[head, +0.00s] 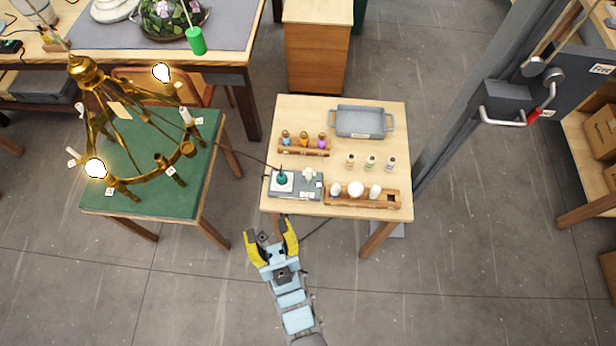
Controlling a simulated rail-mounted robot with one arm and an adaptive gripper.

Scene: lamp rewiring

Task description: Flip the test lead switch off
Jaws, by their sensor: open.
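A grey box (298,196) sits at the front left of the small wooden table. On it are a white plate with a dark green upright part (283,179) and a pale piece (308,175). The test lead switch seems to be on this box, but it is too small to tell which part it is or its position. A thin dark cable runs from the box toward the chandelier (85,72), where two bulbs glow. My gripper (271,236) has its yellow fingers spread and empty, in front of the table's near edge, just below the box in the picture.
The wooden table (388,115) also holds a grey tray (362,134), a rack of coloured bulbs (302,153), several small loose pieces and a wooden holder (372,204) with white bulbs. A grey post rises to the right.

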